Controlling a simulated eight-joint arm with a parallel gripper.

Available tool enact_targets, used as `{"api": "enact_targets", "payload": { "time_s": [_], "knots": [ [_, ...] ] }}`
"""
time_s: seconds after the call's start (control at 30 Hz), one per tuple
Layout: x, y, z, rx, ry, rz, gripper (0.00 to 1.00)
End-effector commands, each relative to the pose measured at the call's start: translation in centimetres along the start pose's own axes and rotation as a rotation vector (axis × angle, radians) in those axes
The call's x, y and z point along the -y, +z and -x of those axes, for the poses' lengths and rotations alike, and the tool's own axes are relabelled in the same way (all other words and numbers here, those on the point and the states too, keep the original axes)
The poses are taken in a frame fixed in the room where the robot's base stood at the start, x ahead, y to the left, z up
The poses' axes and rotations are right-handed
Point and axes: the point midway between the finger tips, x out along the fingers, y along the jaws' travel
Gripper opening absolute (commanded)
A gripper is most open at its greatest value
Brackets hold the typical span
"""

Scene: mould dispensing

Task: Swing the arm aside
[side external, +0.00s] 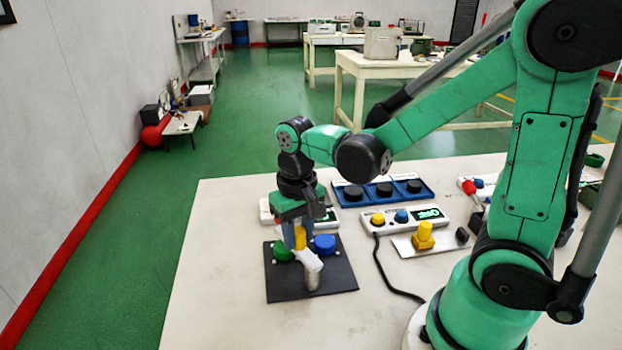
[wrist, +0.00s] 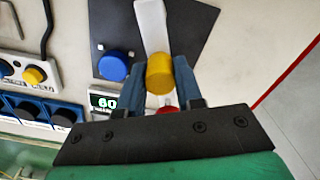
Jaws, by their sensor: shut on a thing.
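My gripper (side external: 299,236) reaches down over a black plate (side external: 284,289) at the table's left. Its blue fingers are shut on a yellow cylindrical knob (side external: 300,238), which also shows between the fingers in the wrist view (wrist: 160,76). The knob sits at the end of a white arm (side external: 309,260), which also shows in the wrist view (wrist: 153,26). In the side view the arm runs toward a grey post (side external: 313,279) near the plate's front. A blue knob (side external: 325,243) stands right of the gripper and a green knob (side external: 283,252) left of it.
A blue tray with black round pieces (side external: 352,193) lies behind. A white control box (side external: 387,220) with yellow and blue buttons and a cable is to the right. A yellow part (side external: 424,234) stands on a white plate. The table front left of the cable is clear.

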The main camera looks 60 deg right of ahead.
Motion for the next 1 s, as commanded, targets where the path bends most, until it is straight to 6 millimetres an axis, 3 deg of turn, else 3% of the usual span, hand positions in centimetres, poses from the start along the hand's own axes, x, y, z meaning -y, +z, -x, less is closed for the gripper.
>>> {"api": "enact_targets", "payload": {
  "time_s": [0.47, 1.0],
  "knots": [
    [-0.3, 0.0, 0.0, 0.002, 0.0, -0.083, 0.0],
    [-2.1, 0.5, 0.0, -0.001, 0.0, -0.547, 0.0]
  ]
}}
